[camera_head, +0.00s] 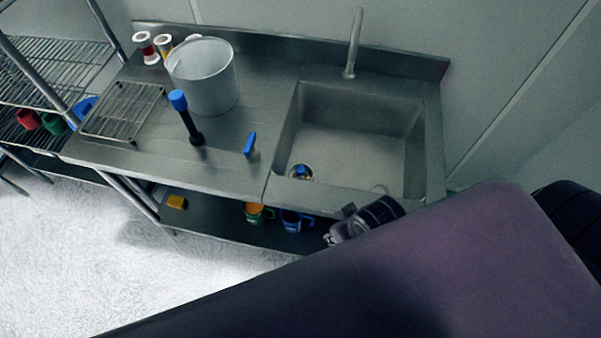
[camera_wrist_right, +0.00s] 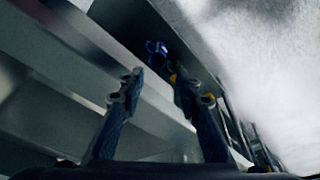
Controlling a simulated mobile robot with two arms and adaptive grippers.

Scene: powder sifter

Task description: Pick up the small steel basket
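A small round steel piece with a blue knob (camera_head: 300,172), which looks like a strainer basket, sits at the front left of the sink floor (camera_head: 350,135). I cannot be sure it is the basket. My right gripper (camera_head: 333,238) is in front of the counter's front edge, below and to the right of that piece and apart from it. In the right wrist view the right gripper (camera_wrist_right: 157,82) is open, with nothing between its fingers. No basket shows in that view. My left gripper is not in view.
A steel bucket (camera_head: 206,80), a wire rack (camera_head: 122,110), spools (camera_head: 146,48) and blue-topped items (camera_head: 190,118) stand on the counter. Mugs (camera_head: 258,213) and a yellow block (camera_head: 177,202) are on the lower shelf. A faucet (camera_head: 353,45) rises behind the sink.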

